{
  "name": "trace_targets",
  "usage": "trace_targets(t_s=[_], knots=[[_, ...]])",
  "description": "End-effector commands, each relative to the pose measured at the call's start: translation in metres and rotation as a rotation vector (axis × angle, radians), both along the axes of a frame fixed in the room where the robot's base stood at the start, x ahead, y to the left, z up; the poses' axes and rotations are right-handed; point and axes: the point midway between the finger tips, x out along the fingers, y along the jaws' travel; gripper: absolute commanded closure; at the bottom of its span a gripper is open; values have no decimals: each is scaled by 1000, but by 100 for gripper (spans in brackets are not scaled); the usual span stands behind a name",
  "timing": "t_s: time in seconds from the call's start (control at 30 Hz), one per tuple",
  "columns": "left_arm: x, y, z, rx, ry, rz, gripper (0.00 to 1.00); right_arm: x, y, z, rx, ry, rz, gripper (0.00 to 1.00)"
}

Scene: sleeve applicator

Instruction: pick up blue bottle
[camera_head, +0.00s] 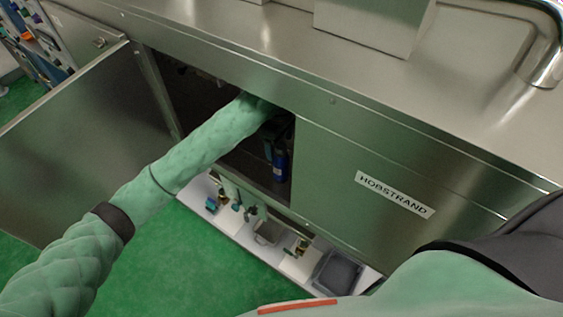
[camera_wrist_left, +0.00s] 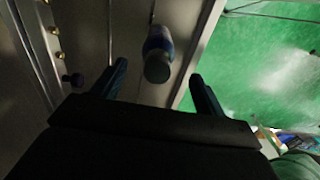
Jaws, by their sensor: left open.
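The blue bottle (camera_head: 280,164) stands inside the open, dark cabinet, near the right side of the opening. In the left wrist view the bottle (camera_wrist_left: 158,54) shows a dark cap end, a blue band and a pale body. My left arm reaches into the cabinet, and my left gripper (camera_head: 274,130) is in shadow just above the bottle in the picture. In the left wrist view the two fingers of the gripper (camera_wrist_left: 158,71) are apart, with the bottle showing between and beyond their tips. I cannot tell whether they touch it. My right gripper is out of view.
The cabinet door (camera_head: 85,135) stands open at the left. A closed steel panel (camera_head: 340,165) borders the opening on the right, under the steel counter (camera_head: 300,62). Green floor is clear at lower left.

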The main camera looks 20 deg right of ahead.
Motion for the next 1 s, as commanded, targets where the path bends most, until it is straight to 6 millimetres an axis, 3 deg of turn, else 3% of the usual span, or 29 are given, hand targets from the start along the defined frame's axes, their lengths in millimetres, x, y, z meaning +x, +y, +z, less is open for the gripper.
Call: trace_targets(t_s=[0.17,0.43,0.6,0.83,1.0], knots=[[0,0,-9,2,0,0,27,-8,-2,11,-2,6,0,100],[-1,0,-39,2,0,1,27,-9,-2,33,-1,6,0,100],[-1,0,-52,0,0,0,27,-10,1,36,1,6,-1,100],[-1,-1,-54,-1,-1,0,27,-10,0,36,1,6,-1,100],[-1,0,-54,-1,-1,0,61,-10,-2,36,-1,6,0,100]])
